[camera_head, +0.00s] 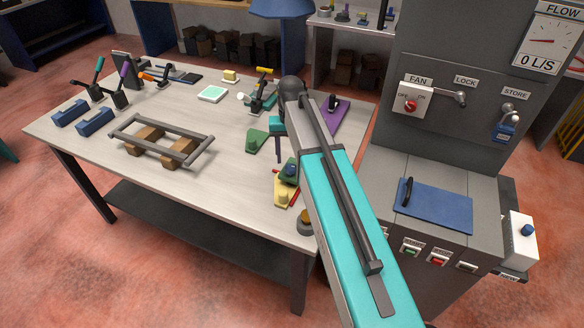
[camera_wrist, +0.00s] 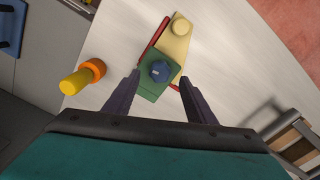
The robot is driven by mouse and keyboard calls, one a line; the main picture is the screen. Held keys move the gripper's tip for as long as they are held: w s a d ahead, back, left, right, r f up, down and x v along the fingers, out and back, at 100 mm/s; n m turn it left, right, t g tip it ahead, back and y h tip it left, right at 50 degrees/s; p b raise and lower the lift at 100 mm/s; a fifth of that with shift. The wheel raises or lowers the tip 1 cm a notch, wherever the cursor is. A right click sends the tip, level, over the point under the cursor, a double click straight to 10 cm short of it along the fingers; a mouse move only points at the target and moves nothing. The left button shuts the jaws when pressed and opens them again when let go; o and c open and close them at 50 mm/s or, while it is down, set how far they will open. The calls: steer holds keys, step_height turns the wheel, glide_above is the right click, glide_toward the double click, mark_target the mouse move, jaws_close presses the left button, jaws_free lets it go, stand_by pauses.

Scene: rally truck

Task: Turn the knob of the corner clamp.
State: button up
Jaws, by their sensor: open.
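The corner clamp shows in the wrist view as a green block with a dark blue knob (camera_wrist: 160,71) on top, joined to a pale yellow plate (camera_wrist: 176,42) with a yellow round boss. Thin red bars lie along its sides. In the head view the yellow plate (camera_head: 283,195) is near the right front of the workbench, partly covered by my arm. My gripper (camera_wrist: 159,77) is open, its two dark fingers on either side of the green block and the knob. I cannot tell from these views how far above the knob the fingertips are, or whether they touch.
A yellow-and-orange object (camera_wrist: 84,76) lies left of the clamp in the wrist view. A dark rack with wooden blocks (camera_head: 160,144) stands mid-bench. Blue blocks (camera_head: 94,121) and clamps are at the left. A grey cabinet (camera_head: 445,120) with a fan switch stands right.

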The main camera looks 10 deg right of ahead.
mark_target(291, 166)
steer(key=shift+f+b, duration=1.05)
steer(key=shift+f, duration=1.1)
steer(key=c, duration=1)
steer(key=shift+d, duration=0.2)
steer(key=shift+c, duration=0.2)
steer(key=shift+a, duration=0.1)
